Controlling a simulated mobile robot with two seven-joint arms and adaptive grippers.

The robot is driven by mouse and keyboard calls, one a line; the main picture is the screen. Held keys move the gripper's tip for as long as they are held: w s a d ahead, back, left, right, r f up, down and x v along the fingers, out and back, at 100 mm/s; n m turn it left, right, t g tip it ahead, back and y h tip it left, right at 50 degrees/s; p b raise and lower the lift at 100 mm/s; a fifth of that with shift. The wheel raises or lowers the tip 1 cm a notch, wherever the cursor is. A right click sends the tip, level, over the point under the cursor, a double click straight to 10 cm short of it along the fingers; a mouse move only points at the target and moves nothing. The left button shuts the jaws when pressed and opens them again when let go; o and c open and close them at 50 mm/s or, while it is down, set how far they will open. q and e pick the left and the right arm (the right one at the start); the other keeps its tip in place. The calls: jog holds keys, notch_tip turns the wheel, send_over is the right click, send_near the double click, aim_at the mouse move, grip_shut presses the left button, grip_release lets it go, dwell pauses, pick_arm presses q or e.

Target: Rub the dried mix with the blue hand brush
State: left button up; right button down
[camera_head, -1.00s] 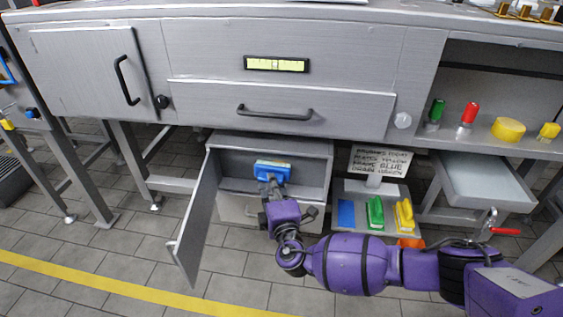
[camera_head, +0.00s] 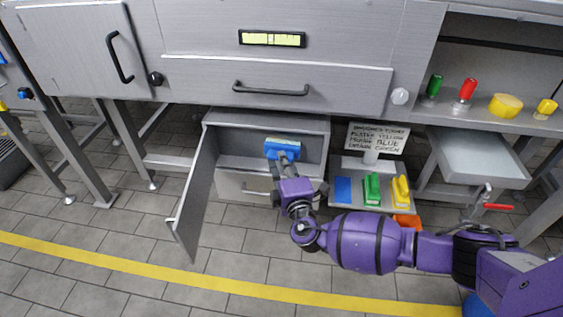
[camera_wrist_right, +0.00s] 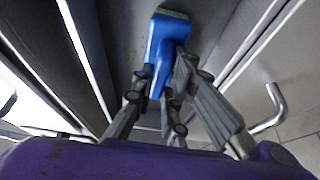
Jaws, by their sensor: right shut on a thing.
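The blue hand brush (camera_head: 283,146) has a pale bristle side and is held at the mouth of the low open compartment (camera_head: 232,134) under the machine. My right gripper (camera_head: 287,170) is shut on it. In the right wrist view the brush (camera_wrist_right: 168,36) shows between the fingers of my right gripper (camera_wrist_right: 165,95), with a greenish bristle edge at its far end. I cannot tell whether the bristles touch the compartment surface. My left gripper is out of view.
The compartment's door (camera_head: 195,200) hangs open on the left. A brush tray (camera_head: 338,166) with a blue patch, a green brush (camera_head: 372,188) and a yellow brush (camera_head: 400,190) stands right, below a printed sign (camera_head: 377,138). A drawer handle (camera_head: 271,88) is above.

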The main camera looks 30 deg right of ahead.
aim_at(270, 158)
jog(key=shift+w+a+r+b, duration=0.2)
jog(key=shift+w+a+b, duration=0.25)
jog(key=shift+w+a, duration=0.9)
jog(key=shift+s+r+p, duration=0.1)
jog(key=shift+r+p, duration=0.5)
jog(key=shift+r, duration=0.3)
jog(key=shift+s+d+f, duration=0.1)
jog(key=shift+s+d, duration=0.55)
jog(key=shift+d, duration=0.15)
jog(key=shift+s+d+f, duration=0.1)
jog(key=shift+s+d, duration=0.5)
jog(key=shift+d, duration=0.2)
jog(key=shift+s, duration=0.1)
jog(key=shift+a, duration=0.1)
jog(key=shift+w+a+f+b, duration=0.15)
jog(key=shift+w+a, duration=0.25)
jog(key=shift+a, duration=0.2)
jog(key=shift+w+a+r+b, duration=0.1)
jog(key=shift+w+a, duration=0.25)
jog(key=shift+a, duration=0.2)
jog(key=shift+w+a+f+b, duration=0.15)
jog(key=shift+w+a, duration=0.25)
jog(key=shift+a, duration=0.2)
jog(key=shift+r, duration=0.1)
